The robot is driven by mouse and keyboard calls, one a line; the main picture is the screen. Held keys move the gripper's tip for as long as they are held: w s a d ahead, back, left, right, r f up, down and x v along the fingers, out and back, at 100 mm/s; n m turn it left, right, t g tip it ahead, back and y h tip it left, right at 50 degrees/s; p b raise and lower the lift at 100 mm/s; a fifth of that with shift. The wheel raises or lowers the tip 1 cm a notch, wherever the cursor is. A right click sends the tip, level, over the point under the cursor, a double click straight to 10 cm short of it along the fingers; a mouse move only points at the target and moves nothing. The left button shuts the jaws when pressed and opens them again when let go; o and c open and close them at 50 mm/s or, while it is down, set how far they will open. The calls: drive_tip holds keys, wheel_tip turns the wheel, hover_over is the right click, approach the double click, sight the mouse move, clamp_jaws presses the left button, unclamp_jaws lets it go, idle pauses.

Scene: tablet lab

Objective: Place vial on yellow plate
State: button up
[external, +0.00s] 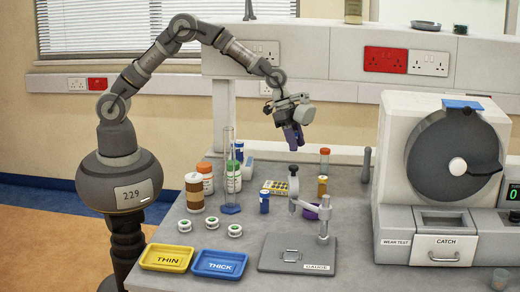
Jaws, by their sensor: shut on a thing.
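The yellow plate (155,253), a shallow tray marked THIN, lies at the front left of the bench. Nothing stands on it. My gripper (293,138) is above the back middle of the bench, right of and well above the plate. It is pointed down and shut on a small purple-blue thing (294,141), clear of the bench. This thing is too small to name for sure; it may be a vial. A blue vial (264,202) stands mid-bench, and an amber one (322,186) stands farther right.
A blue tray (220,264) marked THICK sits right of the yellow plate. Behind are several small white-green pieces (212,222), bottles (205,178) and a tall glass cylinder (229,165). The gauge stand (300,253) and wear-test machine (440,150) are to the right.

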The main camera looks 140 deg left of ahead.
wheel_tip(320, 180, up, 3)
drive_tip(key=p, duration=0.4)
hover_over(284, 187)
drive_tip(key=s, duration=0.2)
drive_tip(key=f+b, duration=0.1)
drive_tip(key=f, duration=0.5)
drive_tip(key=f+b, duration=0.1)
drive_tip(key=f, duration=0.3)
drive_tip(key=shift+w+d+f+b, duration=0.1)
drive_tip(key=shift+w+d+b, duration=0.2)
drive_tip(key=shift+d, duration=0.05)
drive_tip(key=shift+f, duration=0.1)
drive_tip(key=shift+f, duration=0.15)
drive_tip(key=o, duration=1)
drive_tip(key=shift+o, duration=0.2)
